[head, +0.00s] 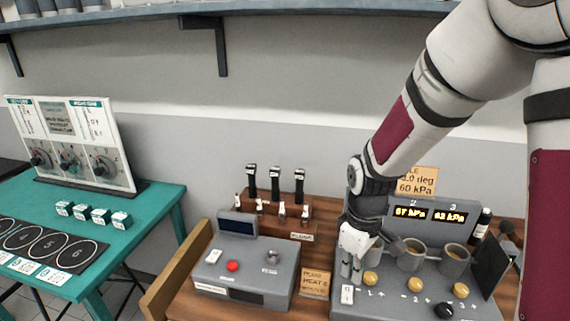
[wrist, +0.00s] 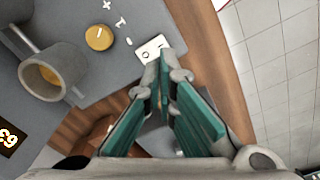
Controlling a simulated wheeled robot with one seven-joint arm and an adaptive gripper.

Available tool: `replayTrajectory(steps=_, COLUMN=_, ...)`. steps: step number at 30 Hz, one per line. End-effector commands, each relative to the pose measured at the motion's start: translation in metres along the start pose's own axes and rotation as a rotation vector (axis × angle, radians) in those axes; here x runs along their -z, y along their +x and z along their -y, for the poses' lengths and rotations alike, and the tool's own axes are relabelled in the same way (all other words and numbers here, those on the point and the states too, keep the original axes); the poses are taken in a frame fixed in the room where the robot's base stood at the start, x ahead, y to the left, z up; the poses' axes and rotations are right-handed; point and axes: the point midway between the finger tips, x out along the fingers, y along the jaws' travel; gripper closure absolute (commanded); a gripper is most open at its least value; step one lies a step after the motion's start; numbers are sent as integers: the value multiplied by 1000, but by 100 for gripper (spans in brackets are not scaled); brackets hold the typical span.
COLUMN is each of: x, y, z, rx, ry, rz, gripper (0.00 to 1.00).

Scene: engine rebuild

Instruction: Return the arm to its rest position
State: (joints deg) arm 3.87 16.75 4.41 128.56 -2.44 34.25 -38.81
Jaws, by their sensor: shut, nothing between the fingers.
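My gripper (head: 351,276) is shut and empty. It hangs pointing down over the left front part of the grey machine (head: 400,309) on the wooden bench. In the wrist view, the fingertips (wrist: 170,76) come together beside a white rocker switch (wrist: 152,48) on that machine's top. The same switch shows just below the fingers in the head view (head: 347,294). I cannot tell whether the fingers touch it. My arm reaches in from the upper right and hides part of the machine's back panel.
Grey cups (head: 411,256) and yellow knobs (head: 371,278) are right of my gripper. A grey control box (head: 240,272) with a red button stands to the left, before a wooden rack (head: 268,212). A teal table (head: 150,205) is farther left. A shelf (head: 300,8) runs above.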

Motion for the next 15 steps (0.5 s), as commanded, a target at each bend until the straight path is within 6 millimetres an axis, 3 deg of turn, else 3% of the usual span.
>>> replayTrajectory(steps=8, x=-17, y=-78, z=13, rx=-87, ry=165, rz=-91, gripper=100)
replayTrajectory(steps=15, x=-47, y=-144, z=38, rx=-147, ry=354, rz=-204, gripper=100)
